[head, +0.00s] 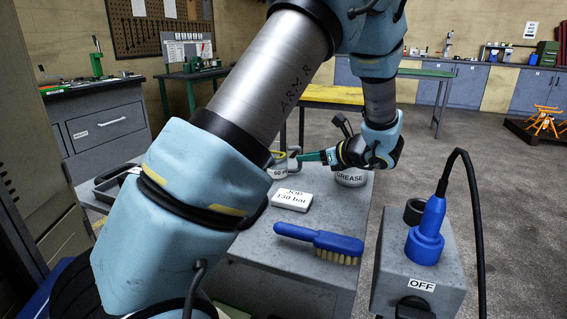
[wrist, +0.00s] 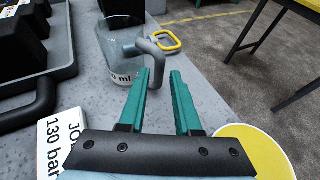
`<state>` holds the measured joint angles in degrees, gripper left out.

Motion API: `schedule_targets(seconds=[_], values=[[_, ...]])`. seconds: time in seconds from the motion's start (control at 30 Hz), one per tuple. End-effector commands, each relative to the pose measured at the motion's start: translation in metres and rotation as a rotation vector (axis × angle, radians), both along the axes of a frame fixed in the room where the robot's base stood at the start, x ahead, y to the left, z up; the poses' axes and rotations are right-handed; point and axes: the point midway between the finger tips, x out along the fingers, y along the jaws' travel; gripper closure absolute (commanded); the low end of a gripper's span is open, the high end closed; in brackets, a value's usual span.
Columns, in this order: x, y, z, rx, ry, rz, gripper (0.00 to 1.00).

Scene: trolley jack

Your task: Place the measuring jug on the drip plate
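The measuring jug (wrist: 120,62) is a clear grey cup with a printed ml label and a grey handle (wrist: 156,46). The fingers point at the jug's handle, which shows between and just beyond the tips. I cannot tell whether they touch. In the head view my gripper (head: 300,157) reaches in from the right.
A dark tray (wrist: 62,50) with black items is left of the jug. A card reading "130 bar" (head: 292,199), a grease tin (head: 351,178) and a blue brush (head: 318,240) lie nearer. A yellow loop (wrist: 166,41) lies behind the handle. A box marked OFF (head: 420,285) stands right.

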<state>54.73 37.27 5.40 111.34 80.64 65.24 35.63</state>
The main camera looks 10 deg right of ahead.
Motion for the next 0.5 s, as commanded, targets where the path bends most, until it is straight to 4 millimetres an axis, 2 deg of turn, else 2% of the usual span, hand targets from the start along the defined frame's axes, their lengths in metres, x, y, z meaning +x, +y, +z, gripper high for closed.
schedule_targets(seconds=[0.2, 0.5], values=[[0.023, 0.018, -0.011, 0.002, 0.001, 0.002, 0.68], [0.028, 0.020, -0.014, -0.001, 0.001, 0.000, 0.68]])
